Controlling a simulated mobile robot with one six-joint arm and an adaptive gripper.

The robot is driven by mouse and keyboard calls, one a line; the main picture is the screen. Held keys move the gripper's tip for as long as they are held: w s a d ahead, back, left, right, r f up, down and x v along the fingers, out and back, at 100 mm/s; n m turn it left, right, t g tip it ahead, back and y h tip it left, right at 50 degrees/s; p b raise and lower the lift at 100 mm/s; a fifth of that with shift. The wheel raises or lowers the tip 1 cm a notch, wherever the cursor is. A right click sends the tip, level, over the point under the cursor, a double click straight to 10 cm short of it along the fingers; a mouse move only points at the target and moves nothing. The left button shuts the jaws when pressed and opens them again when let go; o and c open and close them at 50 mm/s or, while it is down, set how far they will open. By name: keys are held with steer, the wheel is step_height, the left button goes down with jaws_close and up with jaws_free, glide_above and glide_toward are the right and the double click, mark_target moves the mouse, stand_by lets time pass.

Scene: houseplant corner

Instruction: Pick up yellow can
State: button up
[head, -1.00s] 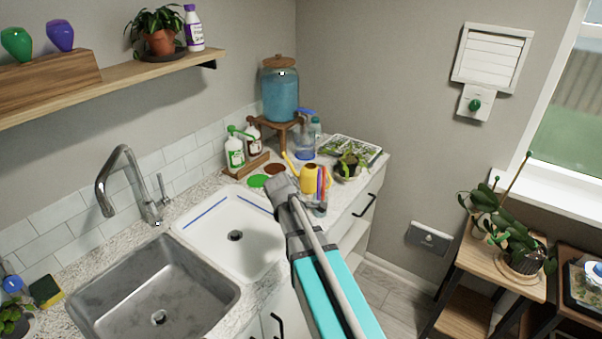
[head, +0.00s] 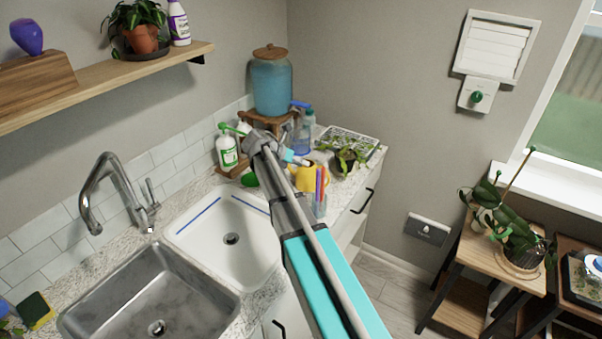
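The yellow can (head: 304,181), a small yellow watering can, stands on the counter right of the white basin. My arm partly covers its left side, and a cup of coloured pens (head: 321,186) stands in front of its right side. My gripper (head: 298,161) is at the end of the arm, over the counter and beside the upper part of the can in the picture. Its fingers are too small and too covered to tell whether they are open or shut. I cannot tell whether it touches the can.
A green-capped white bottle (head: 227,150) stands left of my gripper. A blue jar (head: 271,88) on a wooden stand is behind. Clear bottles (head: 303,134) and a potted plant (head: 345,160) crowd the can. The white sink basin (head: 250,259) and steel basin (head: 185,305) lie in front.

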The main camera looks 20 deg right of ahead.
steer(key=shift+w+a, duration=0.1)
steer(key=shift+w, duration=0.05)
steer(key=b, duration=0.5)
glide_toward(327, 176)
steer(key=shift+w+x, duration=0.15)
steer(key=shift+x, duration=1)
steer(key=shift+w+x, duration=0.2)
steer(key=shift+x, duration=0.95)
steer(key=shift+r, duration=0.15)
steer(key=shift+b+x, duration=1.75)
steer(key=shift+x, duration=1.05)
steer(key=shift+c, duration=0.2)
jaws_close()
